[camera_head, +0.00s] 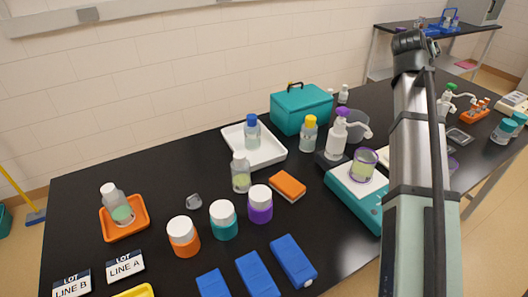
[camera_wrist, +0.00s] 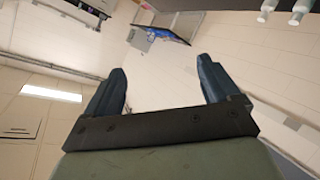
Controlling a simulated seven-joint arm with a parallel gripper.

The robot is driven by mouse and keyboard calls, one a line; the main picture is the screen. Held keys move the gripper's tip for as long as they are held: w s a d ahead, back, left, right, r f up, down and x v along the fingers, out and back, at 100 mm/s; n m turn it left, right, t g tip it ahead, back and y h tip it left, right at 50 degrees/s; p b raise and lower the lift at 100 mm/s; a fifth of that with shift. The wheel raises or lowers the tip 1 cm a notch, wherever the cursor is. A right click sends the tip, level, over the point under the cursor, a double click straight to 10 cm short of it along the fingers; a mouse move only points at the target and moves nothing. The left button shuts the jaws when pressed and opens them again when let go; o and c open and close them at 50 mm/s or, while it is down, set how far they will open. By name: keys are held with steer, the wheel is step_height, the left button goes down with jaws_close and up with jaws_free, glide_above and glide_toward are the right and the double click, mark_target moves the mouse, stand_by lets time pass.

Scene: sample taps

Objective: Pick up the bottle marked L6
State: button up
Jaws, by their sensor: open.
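No L6 mark is legible, so I cannot tell which bottle bears it. In the head view, a white-capped bottle (camera_head: 241,176) stands mid-table. A blue-capped bottle (camera_head: 252,138) stands in the white tray (camera_head: 273,158). A yellow-capped bottle (camera_head: 309,137) stands right of that tray. A clear bottle (camera_head: 112,197) is in the orange tray (camera_head: 126,234) at left. My gripper (camera_wrist: 161,70) is open and empty in the wrist view, facing the wall and room, away from these bottles. My arm rises at right in the head view and hides part of the table.
White-capped jars, orange (camera_head: 183,240), teal (camera_head: 224,222) and purple (camera_head: 260,207), stand in front. Blue boxes (camera_head: 292,262) lie at the front edge. A teal case (camera_head: 301,110), a purple-topped wash bottle (camera_head: 337,138) and a teal scale (camera_head: 350,200) stand to the right. The back left is clear.

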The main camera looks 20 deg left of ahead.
steer(key=s+a+f+n+g+y, duration=0.1)
steer(key=a+f+n+y, duration=0.15)
steer(key=a, duration=0.45)
steer(key=s+a+f+n+g+y, duration=0.1)
steer(key=a+f+g, duration=0.15)
steer(key=a, duration=0.45)
steer(key=n+g+y, duration=0.2)
steer(key=n+g, duration=0.7)
steer(key=n, duration=0.3)
glide_above(238, 154)
steer(key=f, duration=1)
steer(key=shift+w+d+f, duration=0.1)
steer(key=shift+w+f, duration=0.05)
steer(key=shift+w, duration=0.2)
steer(key=shift+s+f, duration=0.15)
steer(key=shift+s, duration=0.15)
steer(key=shift+s+a+f, duration=0.1)
steer(key=shift+a+f, duration=0.1)
steer(key=shift+f, duration=0.15)
step_height(238, 154, down, 8)
steer(key=shift+r, duration=0.15)
steer(key=shift+d+f, duration=0.15)
steer(key=shift+f, duration=1.15)
steer(key=shift+d+f, duration=0.15)
steer(key=shift+f, duration=1.15)
steer(key=c, duration=1.5)
